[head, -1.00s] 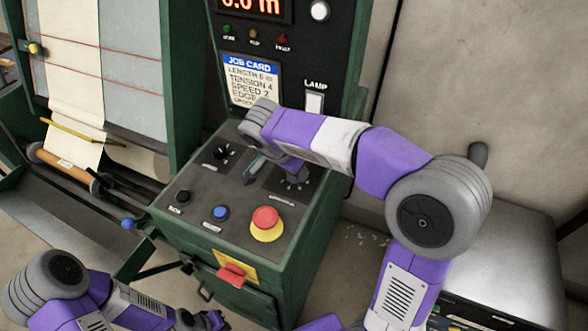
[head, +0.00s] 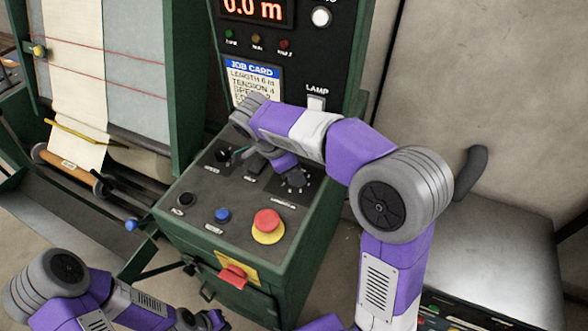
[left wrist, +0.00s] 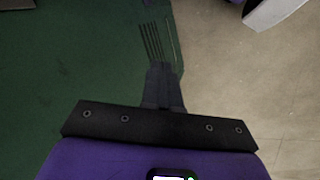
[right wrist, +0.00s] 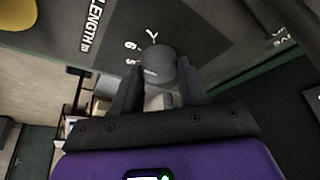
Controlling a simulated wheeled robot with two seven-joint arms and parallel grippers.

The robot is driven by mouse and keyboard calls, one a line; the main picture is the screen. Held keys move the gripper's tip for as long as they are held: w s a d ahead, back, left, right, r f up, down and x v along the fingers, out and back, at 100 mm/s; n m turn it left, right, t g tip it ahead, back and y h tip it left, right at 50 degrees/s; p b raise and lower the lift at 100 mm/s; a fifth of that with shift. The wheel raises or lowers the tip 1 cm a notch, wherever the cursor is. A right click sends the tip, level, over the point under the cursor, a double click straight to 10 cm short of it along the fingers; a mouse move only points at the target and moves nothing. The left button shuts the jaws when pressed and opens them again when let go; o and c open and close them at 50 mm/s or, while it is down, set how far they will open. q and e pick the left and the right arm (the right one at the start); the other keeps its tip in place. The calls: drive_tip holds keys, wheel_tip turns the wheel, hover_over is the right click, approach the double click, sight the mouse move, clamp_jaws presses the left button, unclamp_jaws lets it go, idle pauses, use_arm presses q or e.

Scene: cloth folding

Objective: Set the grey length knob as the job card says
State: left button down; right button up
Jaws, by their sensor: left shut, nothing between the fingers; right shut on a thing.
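The grey length knob (right wrist: 158,66) sits between the two fingers of my right gripper (right wrist: 157,78), which is shut on it. The LENGTH label and a few dial digits show beside it. I cannot tell which digit the knob points to. In the head view the knob (head: 295,181) is partly under my right wrist. The job card (head: 254,80) reads LENGTH 6 m, TENSION 4; my wrist hides its lower lines. The red readout (head: 253,10) shows 0.0 m. My left gripper (left wrist: 162,78) is shut and empty, low in front of the green console.
The speed knob (head: 223,154) is left of the length knob. A blue button (head: 222,214) and a red mushroom button (head: 267,221) on yellow are nearer the console's front edge. A red handle (head: 233,274) is on the front face. A cloth roll machine (head: 130,70) stands left.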

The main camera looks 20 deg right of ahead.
sight(283, 185)
drive_tip(key=shift+f, duration=0.1)
drive_tip(key=o, duration=1)
drive_tip(key=shift+o, duration=0.2)
drive_tip(key=p+v, duration=0.2)
drive_tip(key=v, duration=0.5)
drive_tip(key=shift+r+p, duration=0.35)
drive_tip(key=shift+a, duration=0.1)
